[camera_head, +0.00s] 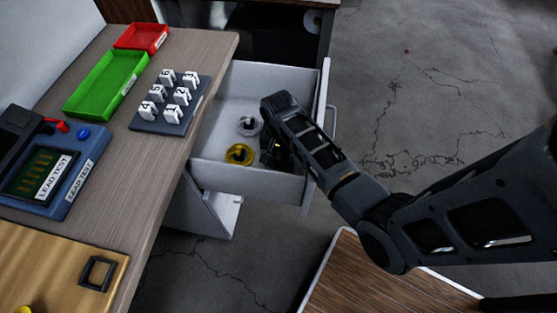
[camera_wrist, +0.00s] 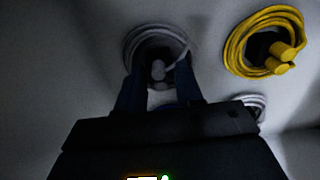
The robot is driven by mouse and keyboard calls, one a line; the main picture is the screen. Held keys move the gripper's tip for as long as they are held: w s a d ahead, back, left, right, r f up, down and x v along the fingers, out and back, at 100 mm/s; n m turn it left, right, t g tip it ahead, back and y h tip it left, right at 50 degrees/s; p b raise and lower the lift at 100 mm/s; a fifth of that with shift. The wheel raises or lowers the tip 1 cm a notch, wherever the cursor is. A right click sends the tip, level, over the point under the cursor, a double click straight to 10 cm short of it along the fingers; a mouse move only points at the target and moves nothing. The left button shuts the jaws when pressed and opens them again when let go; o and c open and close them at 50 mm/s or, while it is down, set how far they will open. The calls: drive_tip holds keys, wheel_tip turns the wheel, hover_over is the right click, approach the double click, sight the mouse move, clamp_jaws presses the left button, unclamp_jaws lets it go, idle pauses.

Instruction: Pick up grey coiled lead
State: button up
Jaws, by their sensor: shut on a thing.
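A grey coiled lead (camera_wrist: 135,38) lies on the pale drawer floor in the wrist view, with a dark middle and a grey plug. My gripper (camera_wrist: 158,72) is over it, with one finger on each side of the plug, shut on it. In the head view my gripper (camera_head: 272,152) reaches down into the drawer and seems to hide this lead. A second grey coil (camera_head: 248,125) lies farther back in the drawer; it also shows, partly covered by my gripper, in the wrist view (camera_wrist: 257,101).
A yellow coiled lead (camera_head: 239,154) lies close beside my gripper. The open drawer (camera_head: 285,184) has raised walls around my gripper. The desk (camera_head: 172,157) on the left carries a green tray (camera_head: 105,84), a red tray (camera_head: 141,37), a numbered block rack (camera_head: 171,103) and a lead tester (camera_head: 45,160).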

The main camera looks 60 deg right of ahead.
clamp_jaws()
